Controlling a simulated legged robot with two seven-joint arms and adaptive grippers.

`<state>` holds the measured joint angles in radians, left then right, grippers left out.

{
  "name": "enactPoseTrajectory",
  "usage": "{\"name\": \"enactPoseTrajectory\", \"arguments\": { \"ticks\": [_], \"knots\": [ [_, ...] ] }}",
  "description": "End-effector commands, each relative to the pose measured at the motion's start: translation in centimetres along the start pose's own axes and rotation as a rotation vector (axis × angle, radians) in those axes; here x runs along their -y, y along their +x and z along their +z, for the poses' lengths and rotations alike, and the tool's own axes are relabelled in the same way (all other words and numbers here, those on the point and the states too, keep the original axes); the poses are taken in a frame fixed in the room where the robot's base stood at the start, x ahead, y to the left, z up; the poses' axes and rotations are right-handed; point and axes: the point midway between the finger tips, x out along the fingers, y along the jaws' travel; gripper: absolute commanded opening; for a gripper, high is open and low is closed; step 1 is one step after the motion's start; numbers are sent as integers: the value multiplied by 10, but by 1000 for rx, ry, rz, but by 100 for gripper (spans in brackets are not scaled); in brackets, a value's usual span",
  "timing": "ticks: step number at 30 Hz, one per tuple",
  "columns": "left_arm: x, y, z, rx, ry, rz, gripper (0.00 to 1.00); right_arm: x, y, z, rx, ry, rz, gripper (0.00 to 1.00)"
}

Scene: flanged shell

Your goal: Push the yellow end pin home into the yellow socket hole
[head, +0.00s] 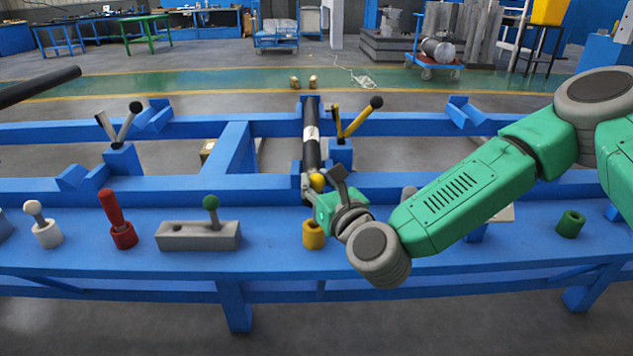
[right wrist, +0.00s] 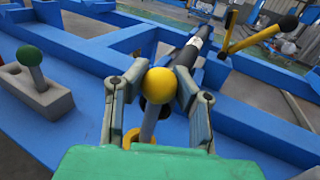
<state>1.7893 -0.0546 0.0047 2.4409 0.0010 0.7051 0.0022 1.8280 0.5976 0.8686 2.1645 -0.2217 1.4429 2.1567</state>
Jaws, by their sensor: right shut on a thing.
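The yellow end pin has a yellow ball head (head: 317,181) and a grey shank; the ball also shows in the right wrist view (right wrist: 160,85). My right gripper (head: 320,192) is shut on the pin, with a finger on each side just below the ball. The yellow socket (head: 313,237) stands on the blue bench, below my gripper in the head view. In the right wrist view a bit of yellow rim (right wrist: 132,137) shows beside the shank. The shank's lower end is hidden, so I cannot tell whether it is in the hole. My left gripper is out of view.
On the bench to the left are a grey block with a green-ball pin (head: 198,235), a red pin in a red socket (head: 123,234) and a white socket with a grey-ball pin (head: 47,233). A green socket (head: 571,224) stands right. A black tube (head: 311,155) lies behind my gripper.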

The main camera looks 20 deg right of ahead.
Motion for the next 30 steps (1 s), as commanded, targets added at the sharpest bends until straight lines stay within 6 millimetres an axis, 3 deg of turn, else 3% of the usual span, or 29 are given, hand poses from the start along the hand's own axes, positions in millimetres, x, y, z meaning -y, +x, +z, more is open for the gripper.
{"name": "enactPoseTrajectory", "arguments": {
  "ticks": [30],
  "knots": [
    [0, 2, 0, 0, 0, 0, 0, -6, 1, 1, 2, -7, 1, 0]
  ]
}}
